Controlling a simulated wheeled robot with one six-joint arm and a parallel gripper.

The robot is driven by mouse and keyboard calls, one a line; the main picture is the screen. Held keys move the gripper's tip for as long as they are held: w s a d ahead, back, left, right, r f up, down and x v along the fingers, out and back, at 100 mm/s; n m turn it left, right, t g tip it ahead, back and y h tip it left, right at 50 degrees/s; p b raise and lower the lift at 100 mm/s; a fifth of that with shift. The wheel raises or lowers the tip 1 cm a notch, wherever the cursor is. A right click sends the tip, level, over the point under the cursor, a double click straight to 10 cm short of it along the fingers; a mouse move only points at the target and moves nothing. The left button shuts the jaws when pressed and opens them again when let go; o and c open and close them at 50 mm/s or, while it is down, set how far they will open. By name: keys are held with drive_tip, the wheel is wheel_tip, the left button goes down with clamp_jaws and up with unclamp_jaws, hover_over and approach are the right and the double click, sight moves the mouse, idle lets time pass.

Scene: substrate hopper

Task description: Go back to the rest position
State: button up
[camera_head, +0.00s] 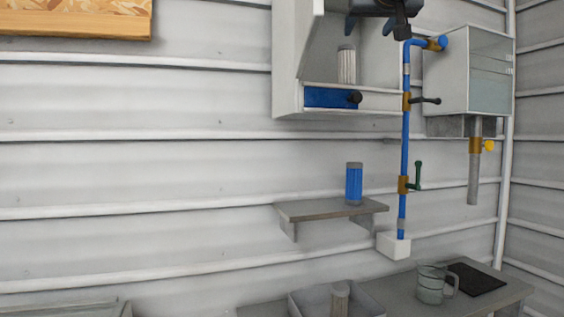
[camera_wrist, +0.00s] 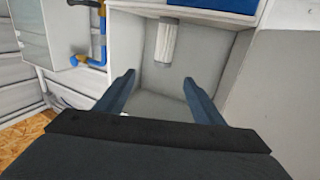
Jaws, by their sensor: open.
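My gripper (camera_head: 376,27) is at the top of the head view, in front of the open white wall cabinet (camera_head: 287,70). In the wrist view my gripper (camera_wrist: 159,79) has its two dark fingers spread apart with nothing between them. A ribbed pale cartridge (camera_head: 346,66) stands inside the cabinet, below my gripper in the head view. The cartridge (camera_wrist: 166,42) shows beyond the fingertips in the wrist view, apart from them.
A blue drawer or block (camera_head: 328,97) with a black knob is under the cartridge. A blue pipe (camera_head: 405,150) with valves and a grey tank (camera_head: 460,75) are right of the cabinet. A blue cartridge (camera_head: 354,183) stands on a small shelf (camera_head: 310,212). A jug (camera_head: 431,285) stands lower right.

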wheel_tip(320, 180, down, 40)
drive_tip(key=w+g, duration=0.2)
drive_tip(key=g, duration=0.6)
drive_tip(key=s+f+g, duration=0.4)
drive_tip(key=s+f, duration=0.8)
drive_tip(key=f, duration=0.4)
drive_tip(key=s+f+n+g+y, duration=0.1)
drive_tip(key=s+f+g, duration=0.4)
drive_tip(key=s+f, duration=0.8)
wheel_tip(320, 180, down, 3)
drive_tip(key=shift+s+a+r+y, duration=0.1)
drive_tip(key=shift+s+a+y, duration=0.05)
drive_tip(key=shift+a+y, duration=0.15)
drive_tip(key=shift+s+f, duration=0.2)
drive_tip(key=shift+s, duration=0.05)
drive_tip(key=shift+c, duration=0.3)
